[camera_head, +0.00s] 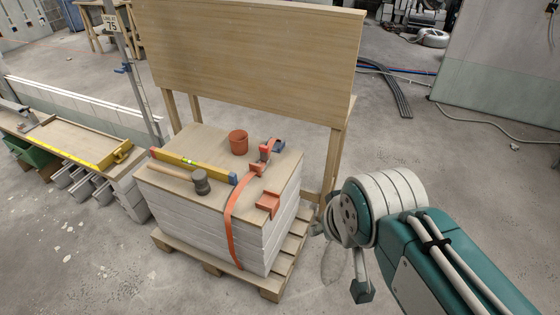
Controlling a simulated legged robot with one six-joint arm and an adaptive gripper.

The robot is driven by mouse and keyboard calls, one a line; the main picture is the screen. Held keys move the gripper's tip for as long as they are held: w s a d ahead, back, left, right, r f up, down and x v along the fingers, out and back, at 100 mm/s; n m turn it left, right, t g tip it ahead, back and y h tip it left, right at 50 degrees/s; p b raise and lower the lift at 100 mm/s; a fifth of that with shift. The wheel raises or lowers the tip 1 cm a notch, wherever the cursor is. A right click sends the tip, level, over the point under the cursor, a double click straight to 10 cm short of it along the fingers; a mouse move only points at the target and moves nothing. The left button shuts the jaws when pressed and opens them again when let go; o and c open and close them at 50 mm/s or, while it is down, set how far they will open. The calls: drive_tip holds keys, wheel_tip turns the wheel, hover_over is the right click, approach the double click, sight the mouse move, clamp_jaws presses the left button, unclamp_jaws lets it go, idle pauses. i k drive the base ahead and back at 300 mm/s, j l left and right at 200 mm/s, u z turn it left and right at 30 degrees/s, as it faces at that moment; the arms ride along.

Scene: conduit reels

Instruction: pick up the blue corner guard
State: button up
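My gripper (340,261) is at the right of the stack, over the floor, well apart from the blue piece. Its grey fingers look spread, with nothing seen between them, though they are small and partly hidden by my wrist.
An orange strap (231,222) runs down the front. A tall wooden board (248,55) stands behind.

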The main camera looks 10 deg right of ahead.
sight(278, 146)
drive_tip(key=k+u, duration=0.1)
drive_tip(key=u, duration=0.3)
drive_tip(key=k+u, duration=0.15)
drive_tip(key=u, duration=0.25)
drive_tip(key=k+j+u, duration=0.1)
drive_tip(key=u, duration=0.25)
drive_tip(key=i+l+u, duration=0.1)
drive_tip(key=l, duration=0.5)
drive_tip(key=i+l+u, duration=0.1)
drive_tip(key=l, duration=0.5)
drive_tip(key=i+l, duration=0.1)
drive_tip(key=l, duration=0.55)
drive_tip(key=i+l, duration=0.1)
drive_tip(key=l, duration=0.45)
drive_tip(key=i+l, duration=0.1)
drive_tip(key=l, duration=0.45)
drive_tip(key=i+l, duration=0.1)
drive_tip(key=l, duration=0.45)
drive_tip(key=i+l, duration=0.1)
drive_tip(key=l, duration=0.45)
drive_tip(key=u, duration=0.05)
